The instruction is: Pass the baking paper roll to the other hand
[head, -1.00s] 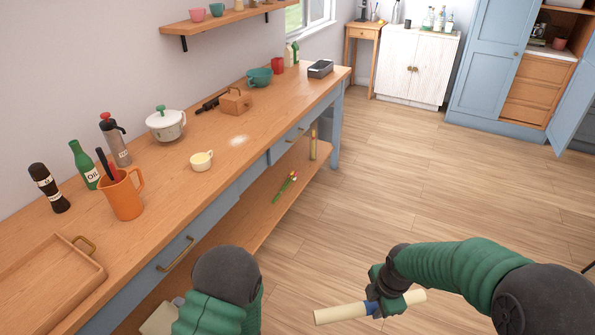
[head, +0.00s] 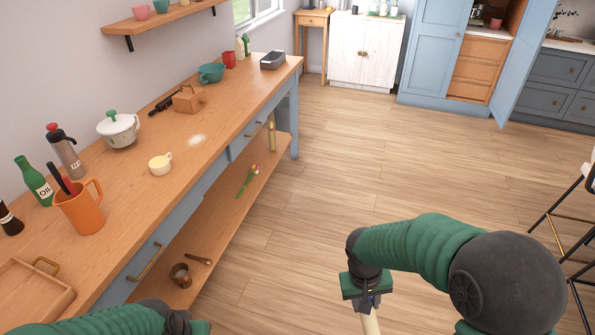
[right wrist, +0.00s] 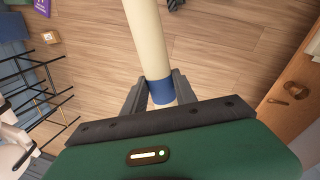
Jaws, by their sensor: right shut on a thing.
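The baking paper roll is a pale cream tube with a blue band. Its upper end shows at the bottom edge of the head view (head: 370,322), and the rest is cut off. In the right wrist view the roll (right wrist: 148,40) runs away from the jaws. My right gripper (head: 368,300) is shut on it at the blue band, also seen in the right wrist view (right wrist: 160,92). My left gripper (head: 190,325) shows only in part at the bottom left of the head view, apart from the roll. Its fingers are not clear.
A long wooden counter (head: 215,118) with an orange jug (head: 80,208), a cup (head: 160,165) and a pot (head: 118,130) runs along the left. Its lower shelf (head: 222,215) holds a few items. Stools (head: 575,215) stand at the right. Open floor lies between.

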